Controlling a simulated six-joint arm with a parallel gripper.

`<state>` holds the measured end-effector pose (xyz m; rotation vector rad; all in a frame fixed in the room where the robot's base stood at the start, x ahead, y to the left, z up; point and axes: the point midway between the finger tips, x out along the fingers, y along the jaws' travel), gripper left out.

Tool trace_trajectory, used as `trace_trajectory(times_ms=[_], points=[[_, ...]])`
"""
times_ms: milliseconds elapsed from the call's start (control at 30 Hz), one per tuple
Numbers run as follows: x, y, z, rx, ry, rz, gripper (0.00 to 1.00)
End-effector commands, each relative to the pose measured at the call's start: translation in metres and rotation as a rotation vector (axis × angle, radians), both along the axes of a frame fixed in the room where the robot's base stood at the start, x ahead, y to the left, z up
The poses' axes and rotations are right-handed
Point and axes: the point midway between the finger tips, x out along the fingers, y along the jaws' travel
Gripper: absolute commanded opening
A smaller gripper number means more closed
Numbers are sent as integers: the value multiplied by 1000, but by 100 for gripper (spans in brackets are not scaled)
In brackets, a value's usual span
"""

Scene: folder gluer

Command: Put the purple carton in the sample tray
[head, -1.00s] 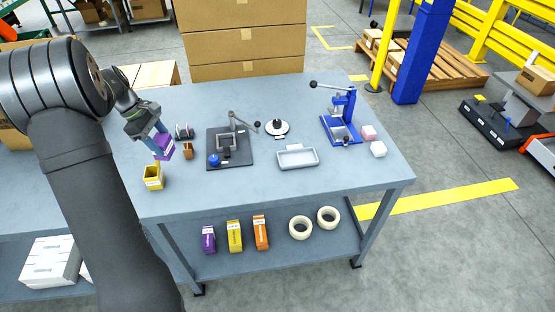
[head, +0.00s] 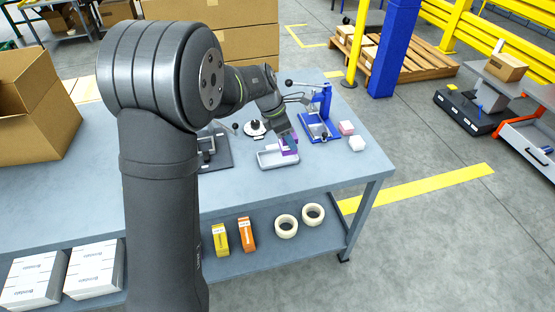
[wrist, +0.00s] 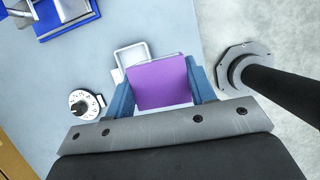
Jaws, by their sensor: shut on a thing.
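The purple carton (head: 291,150) is held in my gripper (head: 288,142) at the right part of the sample tray. In the wrist view the purple carton (wrist: 158,82) sits between the two blue fingers of my gripper (wrist: 161,90), which are shut on its sides. The sample tray (head: 264,163) is a shallow light grey tray on the bench. In the wrist view the tray (wrist: 119,58) shows past the carton's upper left, and the carton hides much of it. I cannot tell whether the carton touches the tray.
A blue press (head: 318,124) stands right of the tray, with a pink block (head: 346,128) and a white block (head: 357,144) beside it. A round dial device (head: 256,130) stands behind the tray. A dark fixture plate (head: 216,160) is to the left, partly behind my arm.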

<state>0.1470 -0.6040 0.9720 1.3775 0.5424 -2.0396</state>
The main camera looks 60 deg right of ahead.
Motion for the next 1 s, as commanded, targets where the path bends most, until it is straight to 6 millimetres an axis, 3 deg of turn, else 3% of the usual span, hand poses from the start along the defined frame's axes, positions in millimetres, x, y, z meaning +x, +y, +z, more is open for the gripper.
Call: trace_trajectory(times_ms=[33, 200, 333, 800, 1000], points=[[-17, -4, 0, -1, 0, 3, 29], [-47, -11, 1, -5, 4, 24, 29], [-49, -14, -3, -4, 6, 34, 29], [42, -35, -59, -5, 5, 35, 29], [58, -39, -69, -4, 5, 33, 29]])
